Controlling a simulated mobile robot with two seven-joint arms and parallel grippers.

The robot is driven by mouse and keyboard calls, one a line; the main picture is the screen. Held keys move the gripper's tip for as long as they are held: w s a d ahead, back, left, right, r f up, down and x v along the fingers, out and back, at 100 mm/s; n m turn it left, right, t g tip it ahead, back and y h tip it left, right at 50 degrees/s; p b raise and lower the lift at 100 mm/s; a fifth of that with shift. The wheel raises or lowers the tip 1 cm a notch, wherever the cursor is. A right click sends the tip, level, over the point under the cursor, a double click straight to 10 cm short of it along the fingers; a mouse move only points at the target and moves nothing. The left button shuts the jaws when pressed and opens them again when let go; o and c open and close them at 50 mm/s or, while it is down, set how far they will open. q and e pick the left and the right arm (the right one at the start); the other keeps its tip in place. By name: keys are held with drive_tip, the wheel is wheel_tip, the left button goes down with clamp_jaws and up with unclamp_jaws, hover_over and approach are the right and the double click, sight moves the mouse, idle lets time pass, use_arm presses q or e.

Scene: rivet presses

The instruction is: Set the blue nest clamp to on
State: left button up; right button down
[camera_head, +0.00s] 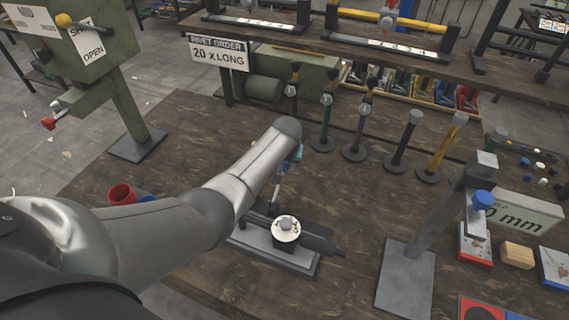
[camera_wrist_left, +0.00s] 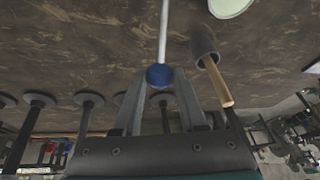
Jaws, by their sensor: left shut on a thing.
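The clamp lever is a thin pale rod (camera_wrist_left: 163,32) with a blue ball knob (camera_wrist_left: 159,75), seen in the left wrist view. My left gripper (camera_wrist_left: 160,84) has its two fingers closed around the knob. In the head view my left arm reaches in from the left, and the gripper (camera_head: 284,170) is mostly hidden behind the forearm. The lever rod (camera_head: 276,189) rises below it from the clamp fixture. The fixture (camera_head: 272,251) is a grey base on the bench, with a round cream-topped piece (camera_head: 286,229) on it. My right gripper is not in view.
Several posts with round bases stand behind the fixture, including a yellow one (camera_head: 445,145). A grey press stand (camera_head: 405,280) with a blue knob (camera_head: 483,198) is at the right. A red cup (camera_head: 122,194) is at the left. A wooden-handled tool (camera_wrist_left: 214,75) is close beside the gripper.

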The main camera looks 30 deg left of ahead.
use_arm(q)
clamp_jaws()
idle(0.8)
